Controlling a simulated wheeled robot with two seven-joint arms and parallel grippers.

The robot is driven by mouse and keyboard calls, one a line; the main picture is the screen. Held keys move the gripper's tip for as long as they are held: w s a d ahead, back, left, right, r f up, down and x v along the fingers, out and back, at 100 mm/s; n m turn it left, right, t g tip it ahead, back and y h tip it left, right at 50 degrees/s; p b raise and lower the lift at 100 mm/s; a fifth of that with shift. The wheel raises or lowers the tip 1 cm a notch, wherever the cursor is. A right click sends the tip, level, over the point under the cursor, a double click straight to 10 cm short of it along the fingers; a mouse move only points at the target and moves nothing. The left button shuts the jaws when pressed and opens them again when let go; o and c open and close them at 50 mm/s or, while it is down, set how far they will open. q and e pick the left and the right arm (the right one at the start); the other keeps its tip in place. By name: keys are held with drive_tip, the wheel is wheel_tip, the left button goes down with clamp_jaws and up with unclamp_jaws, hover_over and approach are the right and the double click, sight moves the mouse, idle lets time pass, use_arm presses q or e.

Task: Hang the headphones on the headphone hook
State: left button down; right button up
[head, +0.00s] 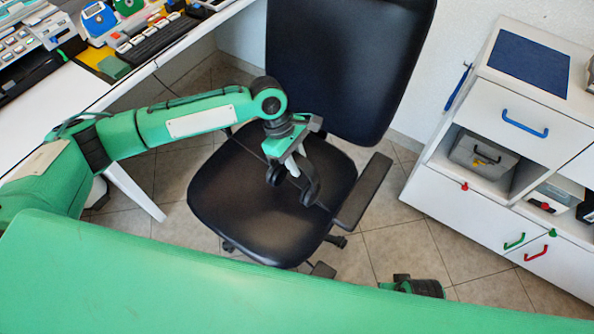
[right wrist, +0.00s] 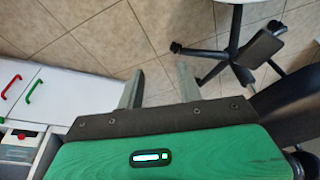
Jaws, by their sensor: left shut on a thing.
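The black headphones (head: 311,185) hang from my left gripper (head: 291,163) in the head view, over the seat of the office chair. The gripper is shut on them, and its fingers and the headband overlap, so the exact grip point is unclear. A blue hook-like piece (head: 458,87) sticks out at the left side of the white cabinet; it looks like the headphone hook and is empty. The headphones are well to its left, apart from it. My right gripper (right wrist: 160,88) shows in the right wrist view with its fingers apart and nothing between them.
The black office chair (head: 225,190) stands between the desk (head: 45,115) and the white cabinet (head: 480,205). Its armrest (head: 363,190) lies between the headphones and the cabinet. Keyboards and devices crowd the desk's far part. Tiled floor (head: 385,250) is open before the cabinet.

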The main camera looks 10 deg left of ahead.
use_arm(q)
wheel_tip(320, 180, down, 4)
drive_tip(key=shift+f+b, duration=0.1)
drive_tip(key=shift+b, duration=0.2)
use_arm(e)
drive_tip(key=shift+r, duration=0.75)
use_arm(q)
drive_tip(key=shift+f, duration=0.1)
drive_tip(key=c, duration=1.2)
unclamp_jaws()
use_arm(e)
drive_tip(key=shift+s+d+f, duration=0.1)
drive_tip(key=shift+f, duration=0.4)
drive_tip(key=shift+w, duration=0.2)
